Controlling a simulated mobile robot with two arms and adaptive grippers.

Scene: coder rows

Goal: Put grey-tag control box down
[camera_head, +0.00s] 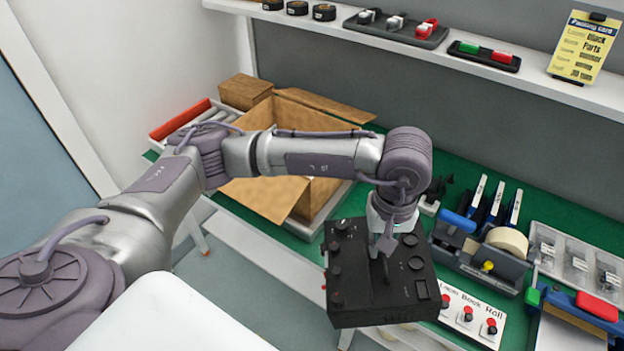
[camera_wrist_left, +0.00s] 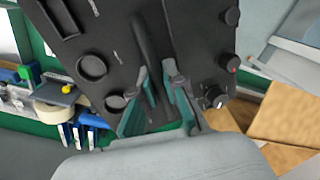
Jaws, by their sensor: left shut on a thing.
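The control box (camera_head: 405,292) is black with several dark knobs and a handle on its top face. My left gripper (camera_head: 383,262) is shut on the handle and holds the box in front of the green bench's front edge. In the left wrist view the fingers (camera_wrist_left: 162,90) close around the handle of the box (camera_wrist_left: 190,35). No grey tag can be made out on it. Whether the box's underside touches anything is hidden. My right gripper is not in view.
An open cardboard box (camera_head: 268,195) stands on the green bench (camera_head: 575,208) at the left. A tape dispenser (camera_head: 480,262), parts tray (camera_head: 578,262) and label panel with red buttons (camera_head: 468,315) lie at the right. A white shelf (camera_head: 440,52) runs above.

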